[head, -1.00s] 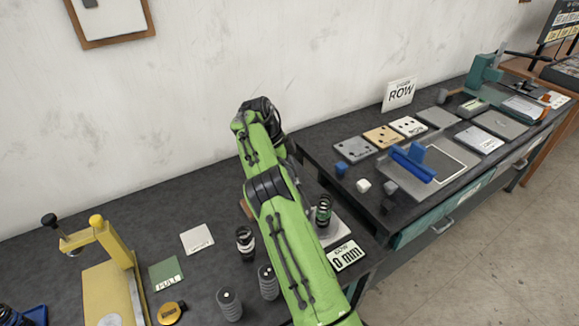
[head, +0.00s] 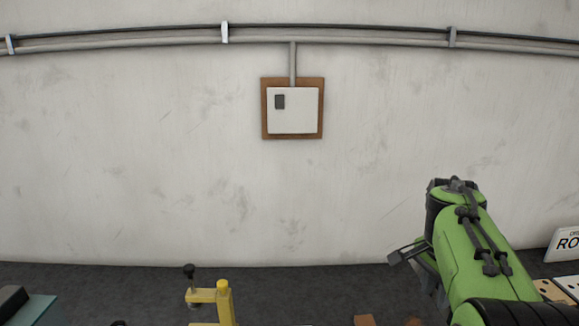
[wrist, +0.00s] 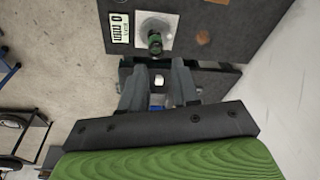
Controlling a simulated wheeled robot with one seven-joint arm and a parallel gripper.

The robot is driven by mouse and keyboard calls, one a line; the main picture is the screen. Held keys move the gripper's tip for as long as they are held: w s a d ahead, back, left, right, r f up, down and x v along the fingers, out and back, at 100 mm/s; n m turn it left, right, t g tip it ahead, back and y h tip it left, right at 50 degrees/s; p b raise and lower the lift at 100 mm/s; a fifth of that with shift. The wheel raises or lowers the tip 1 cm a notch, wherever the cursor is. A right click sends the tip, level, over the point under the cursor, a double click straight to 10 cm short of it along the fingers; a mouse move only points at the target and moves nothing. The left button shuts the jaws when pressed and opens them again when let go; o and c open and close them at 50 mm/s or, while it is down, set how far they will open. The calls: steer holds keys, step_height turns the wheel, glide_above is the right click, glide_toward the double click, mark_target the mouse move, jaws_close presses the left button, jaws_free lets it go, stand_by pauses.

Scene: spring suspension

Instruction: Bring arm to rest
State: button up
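My green arm stands raised at the right of the head view. My gripper shows in the wrist view (wrist: 158,75) with its two grey fingers apart and a gap between them; nothing is seen held. A dark grey part beside the arm in the head view is too small to read. In the wrist view, a dark spring piece (wrist: 154,42) stands on a pale square plate (wrist: 168,22) beyond the fingertips, apart from them. A "0 mm" sign (wrist: 118,28) is beside the plate.
A yellow press (head: 215,303) stands on the dark bench (head: 110,275) at the bottom of the head view. A wall box (head: 293,110) and conduit are behind. A white sign (head: 564,243) is at the right edge. Bare floor (wrist: 60,45) shows left in the wrist view.

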steer(key=s+a+f+n+t, duration=0.1)
steer(key=s+a+n, duration=0.3)
steer(key=s, duration=0.3)
steer(key=s+a+f+n+t+y, duration=0.1)
steer(key=s+a+n, duration=0.3)
steer(key=s, duration=0.4)
steer(key=s+a+f+n+t, duration=0.1)
steer(key=s+a+n+t, duration=0.1)
steer(key=s+a+n, duration=0.2)
steer(key=s+n, duration=0.2)
steer(key=s, duration=0.1)
steer(key=shift+s+a+f+y, duration=0.25)
steer(key=shift+a+f+y, duration=0.05)
steer(key=shift+a+y, duration=0.1)
